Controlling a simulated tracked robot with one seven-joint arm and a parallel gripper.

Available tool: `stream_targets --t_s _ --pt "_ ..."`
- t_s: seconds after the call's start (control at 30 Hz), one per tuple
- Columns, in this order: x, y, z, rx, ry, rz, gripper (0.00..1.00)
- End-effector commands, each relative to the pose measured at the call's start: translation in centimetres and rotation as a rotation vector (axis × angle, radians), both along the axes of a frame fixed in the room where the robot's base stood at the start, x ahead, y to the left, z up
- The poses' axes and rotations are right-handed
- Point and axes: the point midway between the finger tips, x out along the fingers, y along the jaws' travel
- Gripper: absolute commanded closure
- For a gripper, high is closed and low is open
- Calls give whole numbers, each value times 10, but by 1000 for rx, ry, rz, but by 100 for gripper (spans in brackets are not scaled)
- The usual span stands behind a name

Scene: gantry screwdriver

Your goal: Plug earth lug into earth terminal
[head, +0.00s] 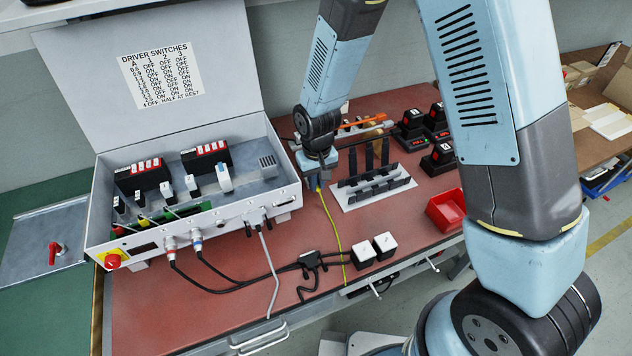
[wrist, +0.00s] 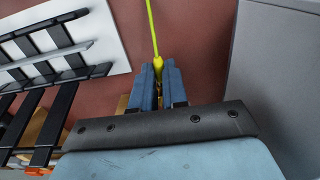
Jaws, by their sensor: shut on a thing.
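My gripper (head: 318,180) is to the right of the open grey control box (head: 225,215), close beside its right side wall. In the wrist view my gripper (wrist: 158,75) is shut on the yellow-sleeved end of the earth lug (wrist: 158,66), with a brass-coloured part between the blue fingers. The lug's yellow-green cable (head: 333,225) runs down across the red bench top to its front edge. It also runs straight up in the wrist view (wrist: 152,25). The lug's tip is hidden by the fingers. I cannot make out the earth terminal for certain.
A white rack with black uprights (head: 372,190) stands just right of my gripper. Black battery-like blocks (head: 410,130) and a red bin (head: 445,210) lie farther right. Dark cables and two white-topped blocks (head: 384,243) lie in front. The box lid (head: 160,65) stands open.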

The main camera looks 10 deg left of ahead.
Motion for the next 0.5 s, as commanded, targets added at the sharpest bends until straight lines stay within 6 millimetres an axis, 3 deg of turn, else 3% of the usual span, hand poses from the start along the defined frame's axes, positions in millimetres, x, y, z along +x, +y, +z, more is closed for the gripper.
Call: stream_targets --t_s 0.5 --pt "4 3 0 0 0 0 100"
